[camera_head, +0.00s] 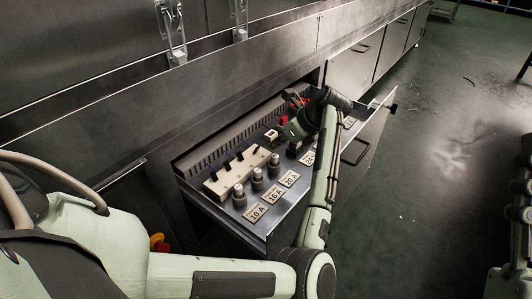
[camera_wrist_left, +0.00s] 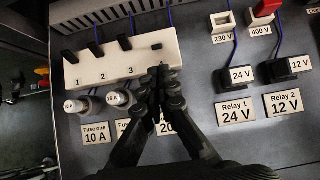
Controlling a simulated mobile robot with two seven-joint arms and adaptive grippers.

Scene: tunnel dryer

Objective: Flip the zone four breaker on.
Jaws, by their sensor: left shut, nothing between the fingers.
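The breaker block (camera_wrist_left: 110,62) is a cream strip in the open drawer, also in the head view (camera_head: 238,173). Its dark levers one (camera_wrist_left: 68,56), two (camera_wrist_left: 96,47) and three (camera_wrist_left: 125,42) stick out. The fourth, the zone four breaker (camera_wrist_left: 157,46), looks shorter and flatter; my fingers cover its number. My left gripper (camera_wrist_left: 163,72) is shut and empty. Its tips overlap the block's right end just below the fourth lever; I cannot tell if they touch. In the head view my left gripper (camera_head: 291,98) is above the drawer, partly hidden by its wrist.
Fuses (camera_wrist_left: 120,98) and labels stand in front of the block. To its right are relay 24 V (camera_wrist_left: 240,76), relay 12 V (camera_wrist_left: 290,68), a 230 V socket (camera_wrist_left: 222,20) and a red 400 V part (camera_wrist_left: 264,8). The drawer handle (camera_head: 355,152) faces open floor (camera_head: 440,180).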

